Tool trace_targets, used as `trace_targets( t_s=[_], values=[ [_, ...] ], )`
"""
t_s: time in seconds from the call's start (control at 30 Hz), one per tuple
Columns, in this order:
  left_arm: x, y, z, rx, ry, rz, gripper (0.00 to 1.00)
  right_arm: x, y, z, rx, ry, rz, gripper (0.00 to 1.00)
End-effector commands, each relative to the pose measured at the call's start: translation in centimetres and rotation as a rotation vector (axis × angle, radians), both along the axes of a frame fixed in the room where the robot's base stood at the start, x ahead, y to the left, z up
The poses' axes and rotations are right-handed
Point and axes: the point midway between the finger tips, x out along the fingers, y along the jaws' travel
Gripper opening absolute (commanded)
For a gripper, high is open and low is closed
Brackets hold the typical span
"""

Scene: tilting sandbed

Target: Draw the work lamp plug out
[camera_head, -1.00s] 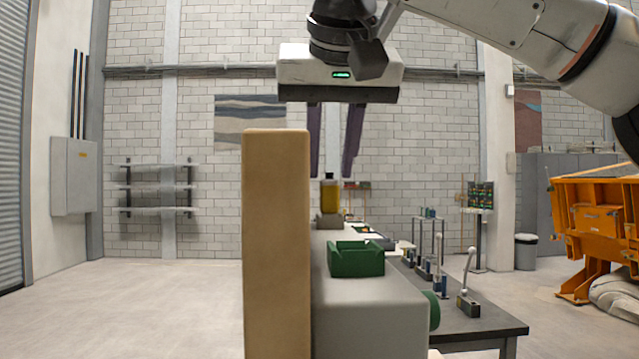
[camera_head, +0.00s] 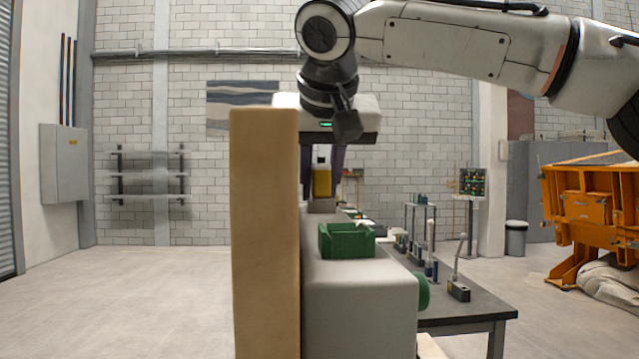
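I cannot make out for sure which thing is the work lamp plug. A small yellow piece with a dark top (camera_head: 322,183) stands upright on a grey block (camera_head: 321,206) beyond the green tray; I cannot tell whether it is the plug. My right gripper (camera_head: 322,178) points down with its two dark fingers apart. In the picture the fingers stand on either side of the yellow piece; whether they are at its depth is unclear. My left gripper is not in view.
A tall tan post (camera_head: 265,230) stands close in front, left of a grey box-shaped body (camera_head: 360,300). A green tray (camera_head: 346,241) sits on that body. A dark bench (camera_head: 468,312) with upright levers is at right. Floor at left is clear.

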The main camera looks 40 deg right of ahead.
Motion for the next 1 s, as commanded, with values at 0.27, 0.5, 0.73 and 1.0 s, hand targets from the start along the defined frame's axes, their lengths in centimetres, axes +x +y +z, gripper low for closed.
trace_targets(
  t_s=[0.27,0.5,0.73,1.0],
  values=[
    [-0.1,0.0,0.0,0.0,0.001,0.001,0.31,0.0,0.0,0.3,0.0,-0.001,-0.001,0.0],
    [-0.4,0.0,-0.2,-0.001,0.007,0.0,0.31,0.0,0.0,1.5,0.0,-0.004,-0.001,0.0],
    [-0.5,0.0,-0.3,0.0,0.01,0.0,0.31,0.0,0.0,1.7,0.0,-0.001,-0.001,0.0],
    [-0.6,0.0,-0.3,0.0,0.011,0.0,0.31,0.0,0.0,2.0,0.0,-0.002,0.0,0.0]
  ],
)
